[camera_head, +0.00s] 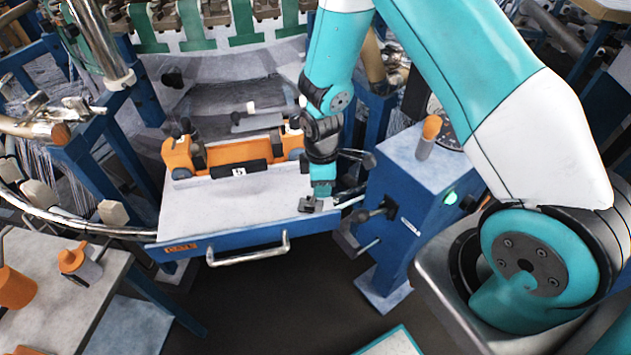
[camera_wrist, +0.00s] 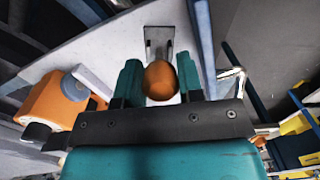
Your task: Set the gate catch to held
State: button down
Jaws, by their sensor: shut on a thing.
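My gripper (camera_head: 322,188) points down at the right front corner of the white-topped gate (camera_head: 235,205), which has a blue front. In the wrist view its two teal fingers (camera_wrist: 160,76) are on either side of a rounded orange knob (camera_wrist: 160,84), shut on it. Just beyond the knob lies a grey metal slotted bracket (camera_wrist: 159,40), which seems to belong to the gate catch. In the head view a small dark part of the catch (camera_head: 309,205) shows beside the fingertips. The knob is hidden there, and I cannot read the catch's setting.
An orange fixture (camera_head: 235,152) stands on the gate behind my gripper. A bar handle (camera_head: 250,250) runs along the gate's front. A blue box (camera_head: 415,200) with a crank and an orange-topped lever stands close on the right. Open dark floor lies in front.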

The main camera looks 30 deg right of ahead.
jog(key=shift+s+d+f, duration=0.35)
jog(key=shift+s+d, duration=0.1)
jog(key=shift+d, duration=0.15)
jog(key=shift+s, duration=0.1)
jog(key=c, duration=0.8)
grip_release()
jog(key=shift+w+a+r, duration=0.1)
jog(key=shift+w+r, duration=0.1)
jog(key=shift+r, duration=0.1)
jog(key=r, duration=1.6)
jog(key=shift+w+a+r, duration=0.1)
jog(key=shift+w+r, duration=0.15)
jog(key=shift+r, duration=0.15)
